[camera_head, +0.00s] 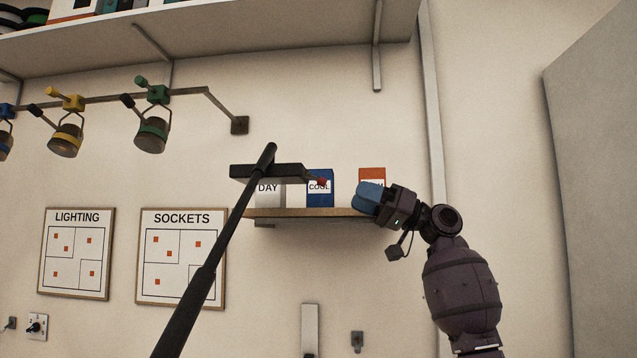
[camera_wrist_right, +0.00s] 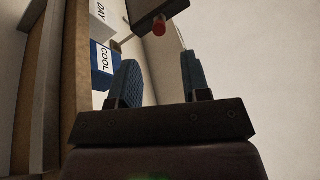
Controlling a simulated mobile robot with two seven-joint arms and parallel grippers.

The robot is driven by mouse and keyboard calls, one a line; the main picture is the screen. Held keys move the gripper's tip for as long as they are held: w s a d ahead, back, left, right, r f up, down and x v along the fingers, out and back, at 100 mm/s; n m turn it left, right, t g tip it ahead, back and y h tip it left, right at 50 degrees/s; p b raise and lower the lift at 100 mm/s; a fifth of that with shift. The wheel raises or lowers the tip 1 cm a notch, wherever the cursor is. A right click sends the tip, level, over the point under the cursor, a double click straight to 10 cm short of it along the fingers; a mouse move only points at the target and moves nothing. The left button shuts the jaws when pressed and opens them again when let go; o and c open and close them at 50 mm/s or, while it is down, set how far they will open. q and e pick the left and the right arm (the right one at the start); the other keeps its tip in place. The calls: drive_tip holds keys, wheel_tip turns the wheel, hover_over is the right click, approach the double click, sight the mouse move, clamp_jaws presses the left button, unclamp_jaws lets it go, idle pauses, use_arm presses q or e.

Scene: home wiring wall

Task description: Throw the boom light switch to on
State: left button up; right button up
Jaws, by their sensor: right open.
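The boom light has a long black pole (camera_head: 215,255) rising from the bottom to a flat dark head (camera_head: 265,171) in front of the shelf. A small red switch (camera_head: 321,182) sits at the right end of the head. In the right wrist view the red switch (camera_wrist_right: 159,26) hangs at the edge of the dark head (camera_wrist_right: 150,7), beyond and between my fingertips. My right gripper (camera_head: 366,196), with blue fingers, is open and empty, to the right of the switch and apart from it. It also shows in the right wrist view (camera_wrist_right: 158,75). The switch's on or off position cannot be told.
A small wooden shelf (camera_head: 300,213) behind the head holds a white DAY box (camera_head: 268,191), a blue COOL box (camera_head: 320,197) and an orange-topped box (camera_head: 372,173) partly behind my gripper. Lamps (camera_head: 152,134) hang on a rail at left. A grey panel (camera_head: 600,200) stands at right.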

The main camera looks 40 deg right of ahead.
sight(321, 179)
drive_tip(key=x, duration=0.9)
drive_tip(key=shift+w+a+r+p, duration=0.1)
drive_tip(key=shift+w+r+p, duration=0.1)
drive_tip(key=shift+p, duration=0.15)
drive_tip(key=shift+f, duration=0.1)
clamp_jaws()
